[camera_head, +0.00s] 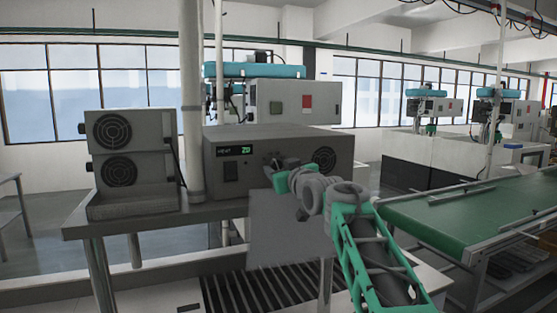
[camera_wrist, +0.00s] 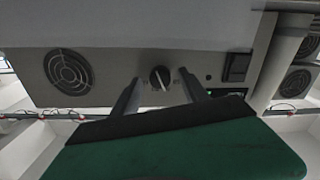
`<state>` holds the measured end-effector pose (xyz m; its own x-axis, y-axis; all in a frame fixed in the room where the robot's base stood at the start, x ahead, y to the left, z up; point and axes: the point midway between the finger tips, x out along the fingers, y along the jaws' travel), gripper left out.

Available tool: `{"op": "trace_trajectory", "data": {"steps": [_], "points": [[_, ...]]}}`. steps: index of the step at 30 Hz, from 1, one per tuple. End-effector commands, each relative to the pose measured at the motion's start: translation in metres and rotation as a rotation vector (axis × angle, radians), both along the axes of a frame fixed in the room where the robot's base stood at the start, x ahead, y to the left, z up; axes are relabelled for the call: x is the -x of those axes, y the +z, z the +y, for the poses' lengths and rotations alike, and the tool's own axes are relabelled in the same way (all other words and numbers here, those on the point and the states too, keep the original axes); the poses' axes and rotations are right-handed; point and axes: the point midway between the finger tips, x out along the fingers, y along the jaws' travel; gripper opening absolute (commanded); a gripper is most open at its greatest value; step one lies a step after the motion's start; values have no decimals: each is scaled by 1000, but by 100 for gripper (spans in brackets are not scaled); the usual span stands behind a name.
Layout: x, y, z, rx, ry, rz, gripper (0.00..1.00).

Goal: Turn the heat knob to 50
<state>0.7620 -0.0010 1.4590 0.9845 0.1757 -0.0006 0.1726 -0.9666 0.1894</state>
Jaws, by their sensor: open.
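The grey heater box (camera_head: 217,181) stands on a metal table, with a display (camera_head: 234,150) labelled HEAT whose green digits appear to read 20. The heat knob (camera_wrist: 160,77) is round and dark with a light pointer mark, set on the box's front panel in the wrist view. My gripper (camera_head: 271,162) is in front of the panel and hides the knob in the head view. In the wrist view my gripper (camera_wrist: 158,80) is open, one finger on each side of the knob, with visible gaps. Whether the fingertips reach its depth is unclear.
A black switch (camera_wrist: 237,67) and a round fan grille (camera_wrist: 69,71) flank the knob on the panel. Two stacked fan units (camera_head: 125,155) stand left on the table (camera_head: 205,212), beside a vertical pole (camera_head: 191,100). A green conveyor (camera_head: 460,212) lies to the right.

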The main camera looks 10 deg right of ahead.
Motion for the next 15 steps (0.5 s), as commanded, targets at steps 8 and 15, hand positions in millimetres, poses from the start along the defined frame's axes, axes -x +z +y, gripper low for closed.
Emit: {"op": "trace_trajectory", "data": {"steps": [8, 15], "points": [[-18, 1, 4, 0, 0, -1, 52], [-18, 0, 4, 0, 0, 0, 43]]}}
